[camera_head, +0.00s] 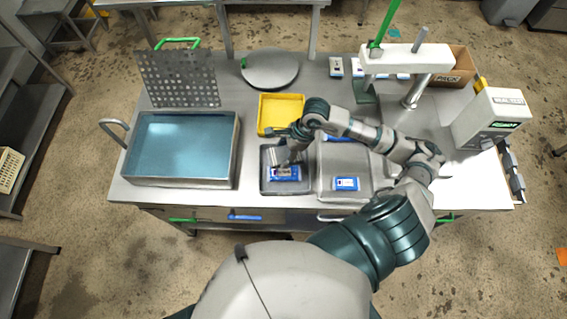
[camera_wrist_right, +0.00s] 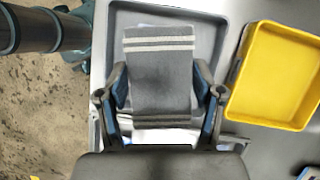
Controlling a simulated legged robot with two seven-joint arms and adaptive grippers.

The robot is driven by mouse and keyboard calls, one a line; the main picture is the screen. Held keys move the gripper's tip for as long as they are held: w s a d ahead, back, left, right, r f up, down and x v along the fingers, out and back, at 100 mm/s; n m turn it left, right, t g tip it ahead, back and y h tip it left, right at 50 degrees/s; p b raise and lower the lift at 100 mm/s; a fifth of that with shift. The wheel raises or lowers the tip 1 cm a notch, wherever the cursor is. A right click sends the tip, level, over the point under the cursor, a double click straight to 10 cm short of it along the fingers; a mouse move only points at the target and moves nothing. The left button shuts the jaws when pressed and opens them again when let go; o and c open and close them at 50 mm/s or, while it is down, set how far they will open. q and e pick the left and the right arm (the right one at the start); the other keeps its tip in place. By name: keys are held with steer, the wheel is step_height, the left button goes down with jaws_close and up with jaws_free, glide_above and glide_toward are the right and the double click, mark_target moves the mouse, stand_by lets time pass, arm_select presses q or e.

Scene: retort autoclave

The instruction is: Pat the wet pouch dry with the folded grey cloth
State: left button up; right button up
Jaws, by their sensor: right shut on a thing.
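My right gripper (camera_head: 290,158) is over a grey tray (camera_head: 265,186) in the middle of the table. It is shut on the folded grey cloth, which has pale stripes and lies between its fingers in the right wrist view (camera_wrist_right: 160,82). A blue and white pouch (camera_head: 287,174) lies in that tray, right below the gripper. In the wrist view the cloth covers most of what is beneath it, so I cannot tell whether it touches the pouch or how wet the pouch is. My left gripper is not in view.
A water-filled basin (camera_head: 183,148) stands left of the tray. A yellow tray (camera_head: 281,113) is just behind it. Another tray (camera_head: 330,188) with a blue and white pouch (camera_head: 346,184) is to the right. A sealer (camera_head: 408,57) and a labelled machine (camera_head: 492,118) stand further right.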

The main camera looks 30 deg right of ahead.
steer(key=shift+d+f, duration=0.15)
steer(key=shift+s+f+b, duration=0.1)
steer(key=shift+f+b, duration=0.15)
steer(key=shift+b, duration=0.15)
steer(key=f+b, duration=0.1)
steer(key=a+f+b, duration=0.1)
steer(key=b, duration=0.1)
steer(key=s+a+f+b, duration=0.1)
steer(key=shift+f, duration=0.3)
steer(key=shift+s+f+b, duration=0.15)
steer(key=shift+f+b, duration=0.05)
steer(key=shift+b, duration=0.25)
steer(key=shift+s+d+f+b, duration=0.15)
steer(key=shift+d+f+b, duration=0.45)
steer(key=shift+d, duration=0.3)
steer(key=shift+s+d+f, duration=0.1)
steer(key=shift+d+f, duration=0.1)
steer(key=shift+d, duration=0.2)
steer(key=shift+a+r, duration=0.2)
steer(key=shift+a, duration=0.85)
steer(key=shift+d+f, duration=0.25)
steer(key=shift+d, duration=0.65)
steer(key=shift+a+f+b, duration=0.1)
steer(key=shift+a+b, duration=0.35)
steer(key=shift+a, duration=0.25)
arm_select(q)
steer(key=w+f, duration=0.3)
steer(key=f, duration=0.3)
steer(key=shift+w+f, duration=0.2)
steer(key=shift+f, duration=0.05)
